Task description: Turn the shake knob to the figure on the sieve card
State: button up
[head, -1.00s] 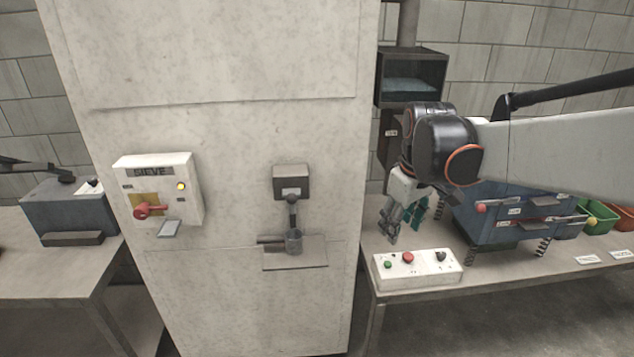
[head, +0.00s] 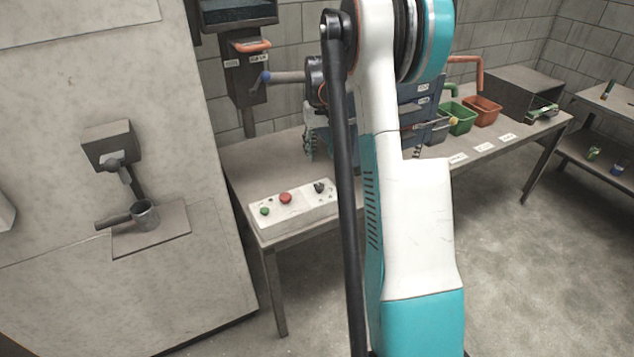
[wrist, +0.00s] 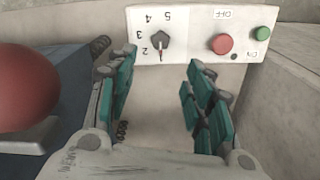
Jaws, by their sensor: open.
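The shake knob (head: 319,187) is a small dark knob on the right end of a white control box (head: 249,220). In the wrist view the knob (wrist: 160,42) shows upside down, ringed by the figures 2, 3, 4 and 5; a thin pale mark lies below it, and I cannot tell its exact setting. My gripper (wrist: 161,62) is open and empty, its teal fingers either side of the knob in the picture but apart from it. In the head view my arm mostly hides the gripper. Small white cards (head: 484,147) lie on the bench; their writing is unreadable.
The box also carries a red OFF button (wrist: 222,44) and a green ON button (wrist: 263,33). A large red ball handle (wrist: 25,88) is close at the wrist view's left, by the blue machine (wrist: 62,70). Green (head: 458,118) and orange bins (head: 483,109) stand farther right.

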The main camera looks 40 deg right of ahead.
aim_at(319, 185)
notch_tip(319, 185, down, 13)
jog(key=b, duration=0.5)
jog(key=shift+f, duration=0.15)
jog(key=c, duration=1)
